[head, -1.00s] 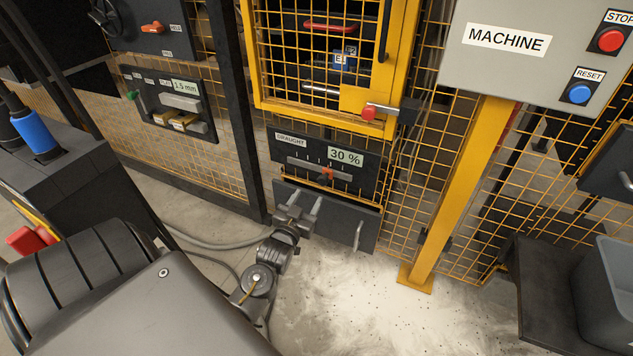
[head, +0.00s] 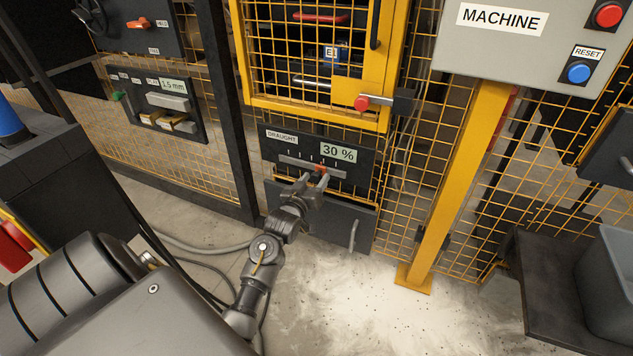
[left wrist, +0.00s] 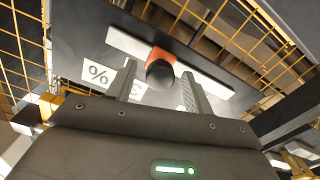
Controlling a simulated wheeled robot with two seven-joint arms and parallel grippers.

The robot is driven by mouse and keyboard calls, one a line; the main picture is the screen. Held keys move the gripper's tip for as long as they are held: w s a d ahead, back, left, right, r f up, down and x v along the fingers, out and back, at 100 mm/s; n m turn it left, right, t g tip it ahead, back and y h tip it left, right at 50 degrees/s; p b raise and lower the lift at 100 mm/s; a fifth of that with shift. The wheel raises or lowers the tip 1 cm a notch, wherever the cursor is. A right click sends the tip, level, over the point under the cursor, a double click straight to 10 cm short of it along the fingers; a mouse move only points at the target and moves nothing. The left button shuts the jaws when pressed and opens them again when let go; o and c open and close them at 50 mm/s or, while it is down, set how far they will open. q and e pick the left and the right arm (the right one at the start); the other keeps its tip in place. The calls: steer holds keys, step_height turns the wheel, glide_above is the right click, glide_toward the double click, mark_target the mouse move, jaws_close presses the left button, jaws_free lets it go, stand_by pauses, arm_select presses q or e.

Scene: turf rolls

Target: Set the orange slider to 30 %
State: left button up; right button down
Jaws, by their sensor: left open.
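The orange slider (head: 320,169) sits on a light grey rail on the dark DRAUGHT panel (head: 269,148). The display (head: 339,153) above the rail reads 30 %. My left gripper (head: 314,179) is open at the slider, with its fingers pointing at the panel. In the left wrist view the slider's black knob and orange base (left wrist: 159,56) show between the two spread fingers (left wrist: 158,88), with a gap visible on each side. The display there looks upside down and is partly hidden by a finger. My right gripper is not in view.
A dark flap with a handle (head: 353,236) is below the panel. The yellow-framed mesh door (head: 383,72) is above it. A yellow post (head: 463,180) carries the MACHINE box (head: 450,50) on the right. A grey bin (head: 610,280) stands at the lower right.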

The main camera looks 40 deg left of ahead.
arm_select(q)
steer(key=shift+x, duration=0.9)
steer(key=shift+c, duration=0.2)
jaws_close()
steer(key=shift+d+r+p, duration=0.1)
steer(key=shift+r+p, duration=0.1)
steer(key=shift+p, duration=0.6)
steer(key=shift+d+f, duration=0.1)
steer(key=shift+f, duration=0.1)
